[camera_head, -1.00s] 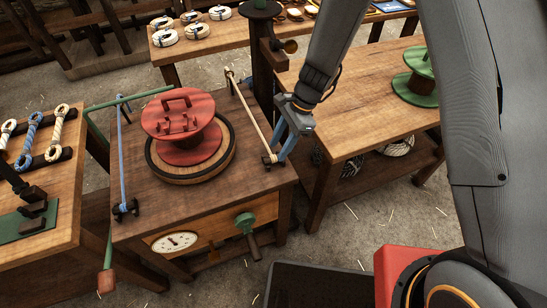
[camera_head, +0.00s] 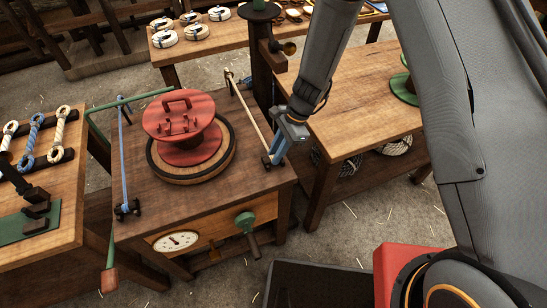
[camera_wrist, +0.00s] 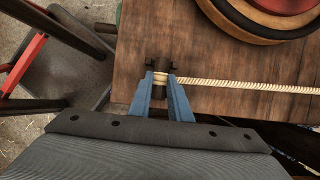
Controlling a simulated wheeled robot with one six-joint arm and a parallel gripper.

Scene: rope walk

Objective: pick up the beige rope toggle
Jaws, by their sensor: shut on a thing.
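The beige rope (camera_head: 249,113) runs along the right side of the wooden bench, between two dark fittings. In the wrist view, the rope (camera_wrist: 240,86) runs right from a dark fitting (camera_wrist: 159,66) near the bench edge. The beige rope toggle (camera_wrist: 160,79) is at that end, between my blue fingertips. My gripper (camera_wrist: 160,76) is shut on it, at the bench's near right corner. In the head view, my gripper (camera_head: 273,157) hides the toggle. The toggle appears still at the fitting; I cannot tell whether it is lifted.
A red reel (camera_head: 185,128) stands on a round turntable (camera_head: 187,173) mid-bench. A blue rope (camera_head: 122,155) runs along the bench's left side. A right-hand bench (camera_head: 370,95) carries a green reel (camera_head: 403,90). A left bench (camera_head: 70,175) holds rope loops. Floor shows between the benches.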

